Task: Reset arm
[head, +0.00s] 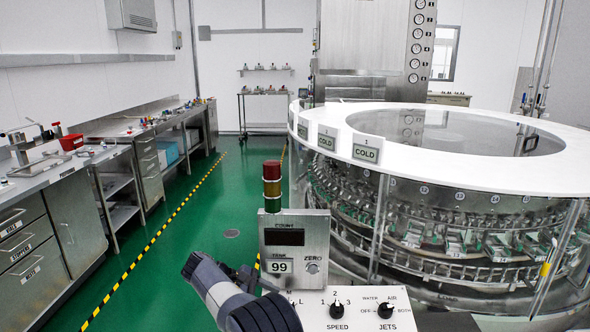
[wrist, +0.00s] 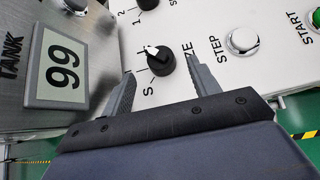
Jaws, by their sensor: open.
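My gripper (wrist: 158,70) is open in the wrist view, its fingers spread on either side of the black size knob (wrist: 160,62). The knob has a white pointer and appears between the fingertips, clear of both; I cannot tell how deep the fingers reach. In the head view my gripper (head: 243,275) is at the left end of the white control panel (head: 362,317), and my arm hides the size knob there.
Speed (head: 337,310) and jets (head: 386,310) knobs are to the right. Green floor (head: 190,235) is clear at left.

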